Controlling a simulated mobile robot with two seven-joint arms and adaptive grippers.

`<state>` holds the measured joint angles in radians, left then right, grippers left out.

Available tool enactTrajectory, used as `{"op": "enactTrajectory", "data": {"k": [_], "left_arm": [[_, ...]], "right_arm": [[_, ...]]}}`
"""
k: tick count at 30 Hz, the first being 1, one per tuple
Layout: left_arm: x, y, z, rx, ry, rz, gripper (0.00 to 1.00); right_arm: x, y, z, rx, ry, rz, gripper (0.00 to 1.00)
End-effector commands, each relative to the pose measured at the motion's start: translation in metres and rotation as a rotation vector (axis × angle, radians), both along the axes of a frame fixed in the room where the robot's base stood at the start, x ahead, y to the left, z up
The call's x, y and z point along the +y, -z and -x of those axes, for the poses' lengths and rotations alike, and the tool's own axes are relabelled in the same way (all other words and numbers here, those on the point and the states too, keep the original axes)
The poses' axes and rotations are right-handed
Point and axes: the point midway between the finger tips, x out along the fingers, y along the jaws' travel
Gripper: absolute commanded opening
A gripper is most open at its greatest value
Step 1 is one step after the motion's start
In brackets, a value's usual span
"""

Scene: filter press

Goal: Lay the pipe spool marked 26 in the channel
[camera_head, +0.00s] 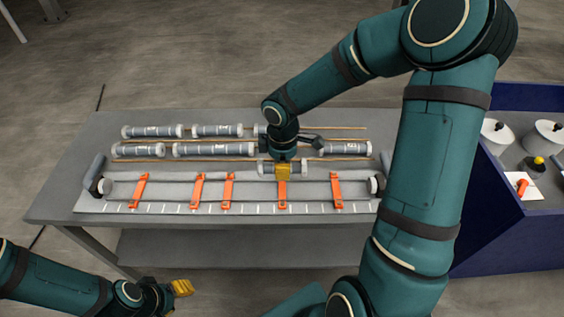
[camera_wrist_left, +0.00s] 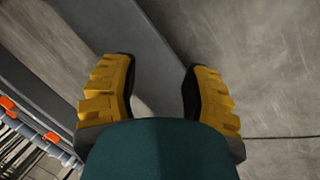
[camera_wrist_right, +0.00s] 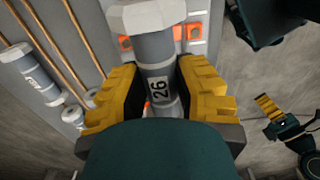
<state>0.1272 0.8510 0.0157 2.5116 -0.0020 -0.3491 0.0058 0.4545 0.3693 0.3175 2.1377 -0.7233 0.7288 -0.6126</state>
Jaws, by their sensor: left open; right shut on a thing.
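Several other spools (camera_head: 215,149) lie in two rows behind the channel, between copper-coloured rods (camera_head: 345,128). My right arm covers the table's right end.

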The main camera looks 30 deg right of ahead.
Motion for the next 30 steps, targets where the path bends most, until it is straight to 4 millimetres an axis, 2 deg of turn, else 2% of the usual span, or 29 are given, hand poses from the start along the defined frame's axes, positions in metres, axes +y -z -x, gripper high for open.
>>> {"op": "enactTrajectory", "data": {"k": [30], "left_arm": [[0.002, 0.060, -0.011, -0.026, -0.005, -0.005, 0.47]], "right_arm": [[0.000, 0.072, 0.000, 0.001, -0.001, -0.001, 0.00]]}}
